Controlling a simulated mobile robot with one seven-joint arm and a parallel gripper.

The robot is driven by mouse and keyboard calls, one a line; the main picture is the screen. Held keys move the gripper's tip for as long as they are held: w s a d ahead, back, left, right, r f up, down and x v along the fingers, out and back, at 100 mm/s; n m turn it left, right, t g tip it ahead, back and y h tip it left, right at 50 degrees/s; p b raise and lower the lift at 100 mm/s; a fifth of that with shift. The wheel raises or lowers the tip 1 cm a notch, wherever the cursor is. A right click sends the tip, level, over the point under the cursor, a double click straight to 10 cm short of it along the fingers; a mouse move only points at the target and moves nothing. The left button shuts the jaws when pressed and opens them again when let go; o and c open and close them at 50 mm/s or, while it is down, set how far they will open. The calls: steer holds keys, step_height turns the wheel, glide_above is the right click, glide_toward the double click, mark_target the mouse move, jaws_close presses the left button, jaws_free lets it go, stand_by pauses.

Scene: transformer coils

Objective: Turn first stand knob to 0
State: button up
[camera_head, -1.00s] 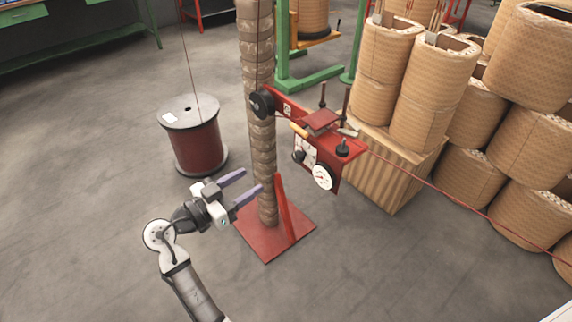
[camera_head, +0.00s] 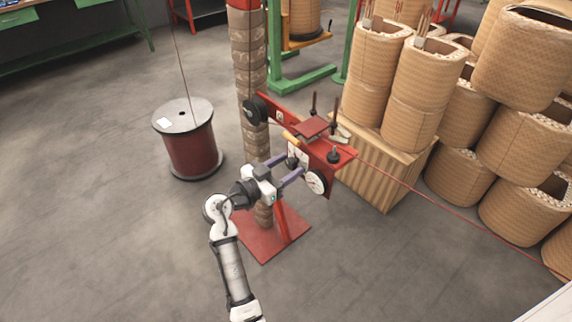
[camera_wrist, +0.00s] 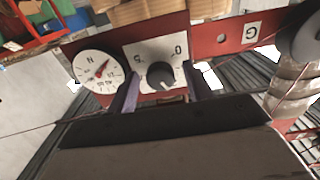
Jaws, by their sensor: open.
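The stand knob (camera_wrist: 160,76) is a round black knob on a white scale plate (camera_wrist: 176,50) in the wrist view. A 5 shows left of it and a 0 at its upper right; where the knob points is hard to tell. My gripper (camera_wrist: 165,90) is open, with one finger to each side of the knob; contact cannot be told. In the head view, my gripper (camera_head: 292,166) reaches the front of the stand's red panel (camera_head: 330,160). The knob (camera_head: 292,162) shows there as a small dark shape between the fingers.
A white round gauge (camera_wrist: 97,70) with a red needle sits left of the knob in the wrist view. In the head view, a wrapped column (camera_head: 254,100) stands behind my arm. A wire spool (camera_head: 190,150) is left, and a wooden crate (camera_head: 385,175) is right.

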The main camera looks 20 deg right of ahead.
steer(key=shift+c, duration=0.4)
steer(key=c, duration=0.9)
steer(key=shift+o, duration=0.2)
steer(key=shift+n, duration=0.3)
steer(key=n, duration=0.4)
steer(key=shift+r+n, duration=0.1)
steer(key=shift+n, duration=0.2)
steer(key=n+p, duration=0.2)
steer(key=n, duration=0.2)
steer(key=shift+n, duration=0.3)
steer(key=n+p, duration=0.4)
steer(key=n, duration=0.1)
steer(key=shift+s+r+n, duration=0.1)
steer(key=shift+r+n, duration=0.05)
steer(key=shift+n, duration=0.15)
steer(key=shift+n+p, duration=1.7)
steer(key=shift+n, duration=0.5)
